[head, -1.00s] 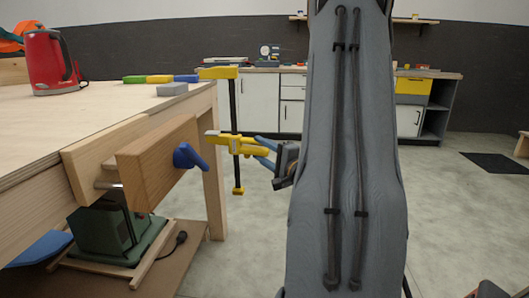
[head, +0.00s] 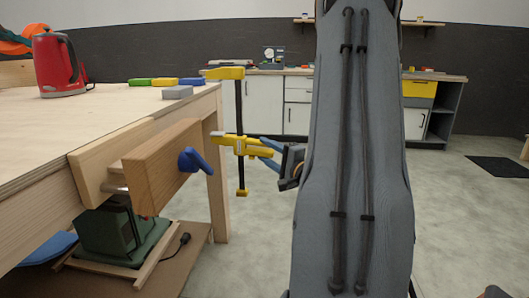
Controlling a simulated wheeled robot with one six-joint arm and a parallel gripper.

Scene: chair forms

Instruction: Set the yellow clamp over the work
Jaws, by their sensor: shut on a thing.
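The yellow clamp (head: 239,128) is upright beside the right end of the workbench (head: 60,125). Whether the clamp touches the bench I cannot tell. A grey block (head: 178,92) lies on the bench top near that corner. Green, yellow and blue pieces (head: 166,82) lie in a row just behind it.
A wooden vise (head: 152,165) with a blue handle juts from the bench front, left of the clamp. A red kettle (head: 59,65) stands on the bench. A green machine (head: 120,232) sits below. Cabinets (head: 265,100) line the back wall; the floor at right is mostly clear.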

